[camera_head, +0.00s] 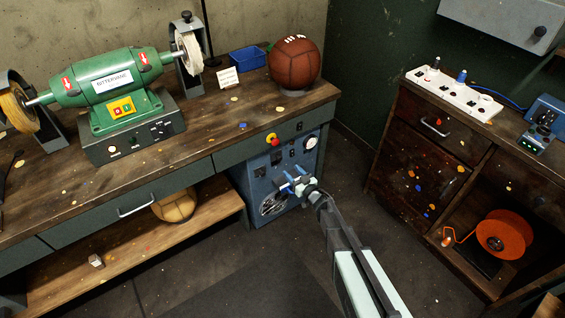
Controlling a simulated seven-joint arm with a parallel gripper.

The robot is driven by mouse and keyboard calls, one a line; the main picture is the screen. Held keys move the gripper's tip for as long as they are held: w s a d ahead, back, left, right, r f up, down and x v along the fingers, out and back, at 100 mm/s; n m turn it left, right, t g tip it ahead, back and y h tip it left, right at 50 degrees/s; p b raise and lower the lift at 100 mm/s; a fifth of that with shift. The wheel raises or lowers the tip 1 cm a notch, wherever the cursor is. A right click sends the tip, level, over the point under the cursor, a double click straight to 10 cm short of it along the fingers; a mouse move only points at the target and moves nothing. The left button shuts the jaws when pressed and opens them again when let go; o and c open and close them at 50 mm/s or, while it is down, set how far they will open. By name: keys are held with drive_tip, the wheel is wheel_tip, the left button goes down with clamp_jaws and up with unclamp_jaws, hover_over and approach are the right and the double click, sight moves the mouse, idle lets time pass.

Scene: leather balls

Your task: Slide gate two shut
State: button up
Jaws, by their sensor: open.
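I cannot make out which part is gate two; no label for it is readable. A blue machine (262,200) with a round gauge, a red-and-yellow knob and a round grille stands under the right end of the bench. My gripper (292,187) is open in front of this machine's face, with nothing seen between its fingers. The gripper and wrist hide part of the panel. I cannot tell whether the fingers touch it. A green buffing machine (105,85) with a wheel at each end stands on the bench.
On the bench (220,120) are a brown leather ball (294,63), a blue tray (248,58) and a small card (228,77). A tan ball (174,206) rests on the lower shelf. A wooden cabinet (412,190) stands at right, with open floor between.

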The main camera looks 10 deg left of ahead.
sight(280, 159)
drive_tip(key=x, duration=0.8)
drive_tip(key=shift+c, duration=0.4)
clamp_jaws()
